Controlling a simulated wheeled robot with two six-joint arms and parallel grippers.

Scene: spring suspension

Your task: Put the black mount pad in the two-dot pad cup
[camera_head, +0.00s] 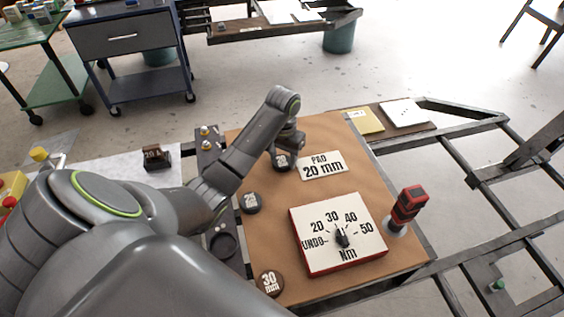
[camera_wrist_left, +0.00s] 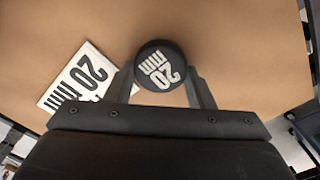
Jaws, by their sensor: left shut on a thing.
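A round black mount pad (camera_wrist_left: 160,66) marked "20 mm" sits between the two fingers of my left gripper (camera_wrist_left: 162,85) in the left wrist view. The gripper is shut on it. In the head view the same pad (camera_head: 281,161) shows just under my left gripper (camera_head: 287,149), over the brown mat beside the "PAD 20 mm" card (camera_head: 322,166). I cannot tell whether it touches the mat. A dark plate (camera_head: 207,150) with a round cup (camera_head: 223,246) lies left of the mat, partly hidden by my arm. I cannot make out dots marking the cup. My right gripper is out of view.
Two other dark pads lie on the mat, one in the middle left (camera_head: 251,202) and one marked "30 mm" (camera_head: 270,283). A torque dial board (camera_head: 338,236) and a red-and-black tool (camera_head: 407,206) stand on the right.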

